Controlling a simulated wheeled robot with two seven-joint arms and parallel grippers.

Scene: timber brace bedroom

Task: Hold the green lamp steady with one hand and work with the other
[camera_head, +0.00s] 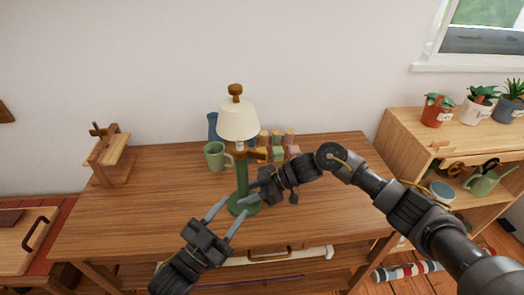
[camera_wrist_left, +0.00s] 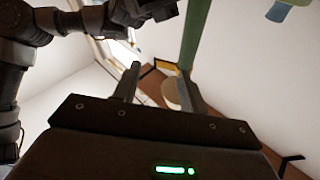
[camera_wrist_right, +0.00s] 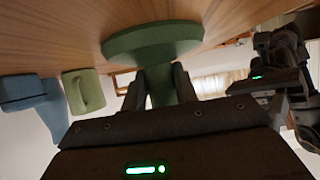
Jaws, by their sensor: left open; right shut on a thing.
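The green lamp (camera_head: 242,176) stands upright on the wooden desk, with a cream shade (camera_head: 238,121) and a round green base. A small wooden piece (camera_head: 256,153) shows beside its stem below the shade. My right gripper (camera_head: 254,190) comes in from the right and is shut on the lower stem. The right wrist view shows the stem (camera_wrist_right: 160,88) between its fingers, close to the base (camera_wrist_right: 153,42). My left gripper (camera_head: 232,208) is open and empty in front of the lamp. The green stem (camera_wrist_left: 190,42) rises beyond its fingers in the left wrist view.
A green mug (camera_head: 216,157) and a blue vase (camera_head: 212,127) stand behind the lamp at left. Several small coloured pieces (camera_head: 277,149) stand behind it at right. A small wooden stand (camera_head: 108,150) is at the desk's left end. The desk's left half (camera_head: 150,200) is mostly clear.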

